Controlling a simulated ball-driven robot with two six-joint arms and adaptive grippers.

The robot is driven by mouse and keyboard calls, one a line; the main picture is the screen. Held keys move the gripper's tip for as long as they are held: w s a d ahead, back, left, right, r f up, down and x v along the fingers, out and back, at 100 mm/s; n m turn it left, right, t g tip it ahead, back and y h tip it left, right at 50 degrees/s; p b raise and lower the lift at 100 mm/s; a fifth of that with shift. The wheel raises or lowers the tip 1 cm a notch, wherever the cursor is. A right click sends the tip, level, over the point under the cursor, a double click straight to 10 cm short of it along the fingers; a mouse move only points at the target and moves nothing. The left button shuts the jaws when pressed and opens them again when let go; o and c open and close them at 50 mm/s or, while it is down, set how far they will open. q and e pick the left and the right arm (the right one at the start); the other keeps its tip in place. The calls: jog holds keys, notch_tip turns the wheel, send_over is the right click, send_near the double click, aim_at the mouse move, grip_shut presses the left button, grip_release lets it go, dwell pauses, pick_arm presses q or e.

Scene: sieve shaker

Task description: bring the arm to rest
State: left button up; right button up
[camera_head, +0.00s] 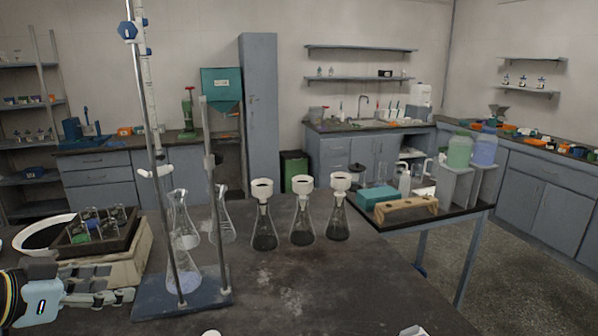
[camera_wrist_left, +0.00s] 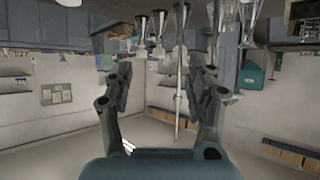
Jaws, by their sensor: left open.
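My left gripper (camera_head: 112,291) comes in at the lower left of the head view, low over the dark bench, in front of a cream boxy device (camera_head: 125,260) and left of a stand's base plate (camera_head: 205,303). In the left wrist view my left gripper (camera_wrist_left: 160,76) has its two fingers spread apart with nothing held between them. The wrist view is upside down and looks across the room, with glassware at its top edge. My right gripper is in neither view.
Metal stand rods (camera_head: 155,140) rise beside my left gripper, with glass flasks (camera_head: 182,255) around them. A dark tray (camera_head: 95,240) sits on the cream device. Several flasks with white funnels (camera_head: 302,218) stand mid-bench. The bench's front middle (camera_head: 320,285) is largely clear.

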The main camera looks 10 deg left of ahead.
pick_arm(q)
jog(key=s+d+f+n+g+y, duration=0.1)
jog(key=s+d+f+g+y, duration=0.1)
jog(key=s+d+g, duration=0.5)
jog(key=s+d+f+n+g+y, duration=0.15)
jog(key=s+d, duration=0.25)
jog(key=s, duration=0.8)
notch_tip(320, 180, down, 46)
jog(key=s+a+b, duration=0.2)
jog(key=b, duration=1.7)
jog(key=s+f+b, duration=0.5)
jog(key=s+f, duration=0.2)
jog(key=f, duration=0.3)
jog(key=s+a+f+g+b, duration=0.1)
jog(key=s+f+b, duration=0.4)
jog(key=f, duration=0.5)
jog(key=s+f+g+b, duration=0.1)
jog(key=s+f+b, duration=0.4)
jog(key=s+f, duration=0.3)
notch_tip(320, 180, down, 2)
jog(key=shift+s+a+f, duration=0.2)
jog(key=shift+s, duration=0.1)
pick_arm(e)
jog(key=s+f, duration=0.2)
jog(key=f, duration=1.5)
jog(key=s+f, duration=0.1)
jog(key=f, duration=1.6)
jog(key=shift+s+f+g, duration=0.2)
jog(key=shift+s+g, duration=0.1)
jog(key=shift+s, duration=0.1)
